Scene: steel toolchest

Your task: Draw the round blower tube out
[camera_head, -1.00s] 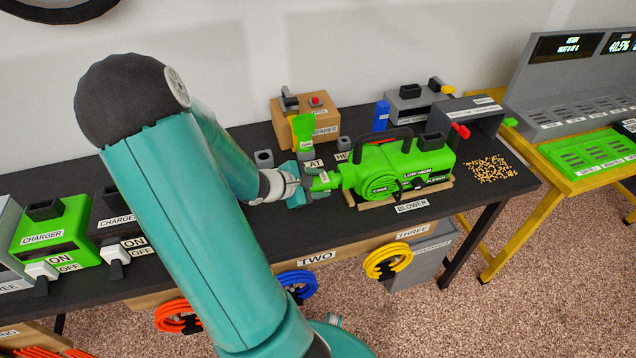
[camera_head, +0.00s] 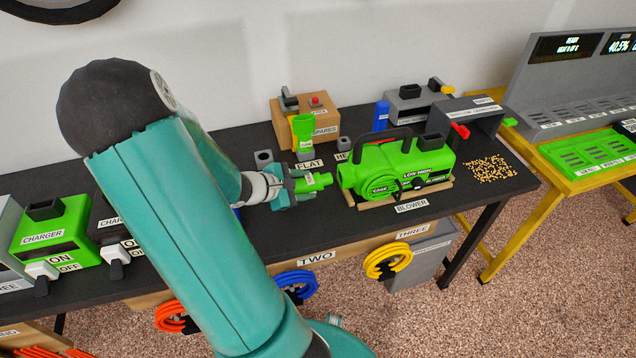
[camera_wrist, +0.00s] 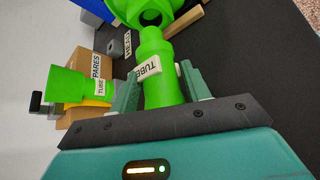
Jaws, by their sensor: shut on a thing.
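The round blower tube (camera_head: 314,182) is green and is held in my gripper (camera_head: 290,187), which is shut on it just left of the blower. In the wrist view the tube (camera_wrist: 156,60) lies between the two teal fingers (camera_wrist: 160,90) and carries a "TUBE" label. The green blower (camera_head: 398,170) sits on a low tan base on the bench, behind a "BLOWER" label. A small gap shows between the tube's end and the blower in the head view. In the wrist view the blower's round dark outlet (camera_wrist: 152,17) shows beyond the tube's end.
A second green tube (camera_head: 303,132), flared, stands upright behind, by the "SPARES" box (camera_head: 312,118) and the "FLAT" label. Small grey holders (camera_head: 263,158) stand nearby. A green charger (camera_head: 52,228) stands left.

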